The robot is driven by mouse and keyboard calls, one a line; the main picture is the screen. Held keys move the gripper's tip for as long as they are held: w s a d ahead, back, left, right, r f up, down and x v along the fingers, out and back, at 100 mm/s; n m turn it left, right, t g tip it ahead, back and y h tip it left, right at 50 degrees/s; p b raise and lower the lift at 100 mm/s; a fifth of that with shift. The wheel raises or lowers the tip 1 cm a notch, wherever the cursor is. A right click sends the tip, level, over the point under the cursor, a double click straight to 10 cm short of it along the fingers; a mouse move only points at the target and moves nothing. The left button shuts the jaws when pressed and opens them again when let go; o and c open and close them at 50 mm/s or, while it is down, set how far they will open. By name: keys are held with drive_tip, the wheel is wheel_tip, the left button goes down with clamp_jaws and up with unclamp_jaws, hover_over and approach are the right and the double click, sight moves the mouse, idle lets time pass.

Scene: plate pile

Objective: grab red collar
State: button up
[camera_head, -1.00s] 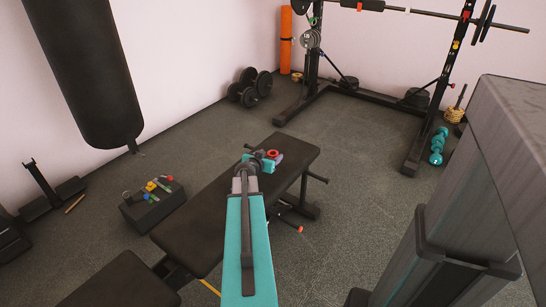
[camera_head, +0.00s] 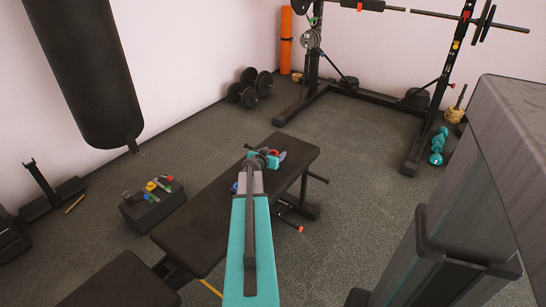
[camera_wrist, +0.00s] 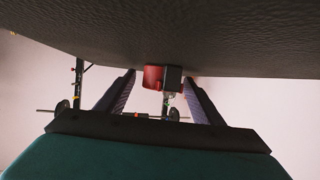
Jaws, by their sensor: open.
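The red collar (camera_wrist: 153,77) rests on the dark padded bench (camera_wrist: 60,40), with a black block-like part on its right side in the wrist view. My gripper (camera_wrist: 160,78) is open. Its two fingers stand on either side of the collar, with a visible gap on each side. In the head view the red collar (camera_head: 275,152) shows only as a small red bit near the bench's far end, partly hidden by my gripper (camera_head: 272,158).
A black box (camera_head: 153,205) with several coloured small items stands left of the bench (camera_head: 205,225). The floor right of the bench is open.

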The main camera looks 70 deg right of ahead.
drive_tip(key=c, duration=1.2)
drive_tip(key=shift+r, duration=0.1)
drive_tip(key=shift+r, duration=0.6)
drive_tip(key=shift+s+a+r+p, duration=0.15)
drive_tip(key=shift+s+r+p, duration=0.1)
drive_tip(key=shift+r, duration=0.35)
drive_tip(key=shift+s+a+r+p, duration=0.1)
drive_tip(key=shift+a+r+p, duration=0.1)
drive_tip(key=shift+r, duration=0.35)
drive_tip(key=s+a, duration=0.2)
drive_tip(key=s, duration=0.2)
drive_tip(key=s+a+r, duration=0.1)
drive_tip(key=s+a, duration=0.2)
drive_tip(key=s, duration=0.1)
drive_tip(key=s+a, duration=0.2)
drive_tip(key=s, duration=0.3)
drive_tip(key=shift+a+r, duration=0.15)
drive_tip(key=shift+a, duration=0.05)
